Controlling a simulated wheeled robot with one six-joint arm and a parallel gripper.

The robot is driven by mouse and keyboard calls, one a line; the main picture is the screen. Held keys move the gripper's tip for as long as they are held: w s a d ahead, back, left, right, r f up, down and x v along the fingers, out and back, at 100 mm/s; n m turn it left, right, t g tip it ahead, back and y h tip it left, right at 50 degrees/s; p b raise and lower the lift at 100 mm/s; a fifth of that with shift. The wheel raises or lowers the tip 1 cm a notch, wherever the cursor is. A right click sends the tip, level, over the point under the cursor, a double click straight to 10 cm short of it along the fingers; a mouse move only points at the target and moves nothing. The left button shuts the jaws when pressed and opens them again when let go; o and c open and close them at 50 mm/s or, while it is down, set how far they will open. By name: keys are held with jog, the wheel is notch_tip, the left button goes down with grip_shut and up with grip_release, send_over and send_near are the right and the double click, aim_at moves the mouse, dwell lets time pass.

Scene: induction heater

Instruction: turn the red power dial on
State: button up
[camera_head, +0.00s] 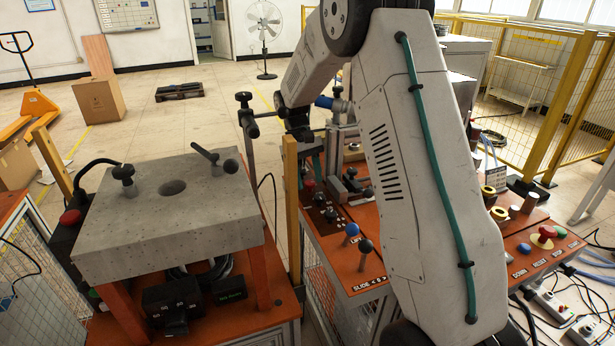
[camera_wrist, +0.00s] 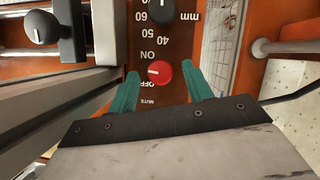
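The red power dial (camera_wrist: 158,72) is on the dark control strip. In the wrist view it lies between my gripper's teal fingertips (camera_wrist: 161,75), with a gap on both sides. My gripper is open and empty. The ON and OFF labels appear upside down beside the dial, ON above and OFF below in the picture. A short pale mark on the dial points roughly left in the picture. In the head view the dial (camera_head: 309,184) shows small on the orange bench, just below my gripper (camera_head: 307,164). The exact height of the fingertips over the dial is unclear.
A black mm dial (camera_wrist: 160,9) sits close beyond the red one. Another black knob (camera_wrist: 41,27) and metal rails are at the left in the wrist view. Blue (camera_head: 351,230) and black (camera_head: 365,246) ball levers stand on the bench front. A yellow post (camera_head: 292,205) rises left of it.

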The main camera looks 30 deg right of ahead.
jog(key=v, duration=0.7)
jog(key=shift+w+r, duration=0.2)
jog(key=shift+r, duration=0.15)
jog(key=shift+a, duration=0.15)
